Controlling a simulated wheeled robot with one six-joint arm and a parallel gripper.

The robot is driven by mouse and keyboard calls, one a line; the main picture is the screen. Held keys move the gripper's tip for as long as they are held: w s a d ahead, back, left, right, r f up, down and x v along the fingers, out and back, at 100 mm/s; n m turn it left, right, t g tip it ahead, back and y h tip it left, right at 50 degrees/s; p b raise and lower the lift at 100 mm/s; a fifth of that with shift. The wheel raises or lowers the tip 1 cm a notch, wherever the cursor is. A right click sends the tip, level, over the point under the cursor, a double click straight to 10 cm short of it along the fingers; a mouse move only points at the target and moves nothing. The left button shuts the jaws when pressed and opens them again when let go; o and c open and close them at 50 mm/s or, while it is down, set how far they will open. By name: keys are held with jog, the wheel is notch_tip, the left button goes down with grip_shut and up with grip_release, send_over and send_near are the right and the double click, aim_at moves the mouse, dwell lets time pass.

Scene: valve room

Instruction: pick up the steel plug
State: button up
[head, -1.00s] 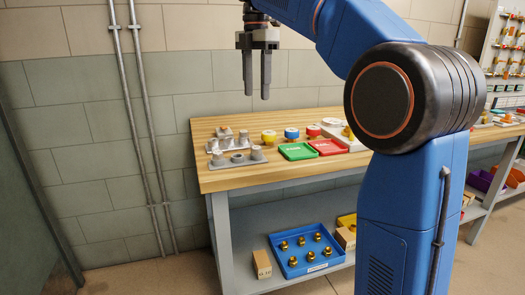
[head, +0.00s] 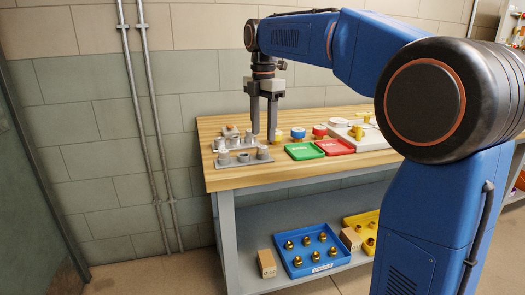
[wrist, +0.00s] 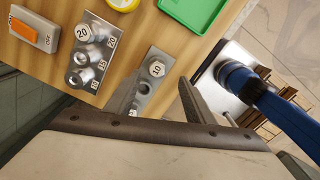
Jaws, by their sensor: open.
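Two steel plates with steel plugs and round sockets lie on the bench's left end. The front plate (head: 235,163) carries a steel plug (head: 262,153) at its right end; in the wrist view this plug (wrist: 156,69) has a hex top marked 10. In the wrist view the other plate (wrist: 104,45) is stamped 20, 15 and 10, with a plug marked 20 (wrist: 83,32) and two sockets. My gripper (head: 263,138) points down, open and empty, close above the front plate's right end. In the wrist view its fingers partly hide that plate.
A grey switch box (wrist: 35,28) with an orange rocker sits beside the plates. Green tray (head: 303,151) and red tray (head: 335,147) lie to the right, with blue (head: 298,133) and red (head: 320,131) round pieces behind. A blue tray (head: 299,266) stands on the lower shelf.

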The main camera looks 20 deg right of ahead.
aim_at(262, 147)
jog(key=f, duration=0.5)
jog(key=shift+w, duration=0.35)
jog(key=c, duration=1.2)
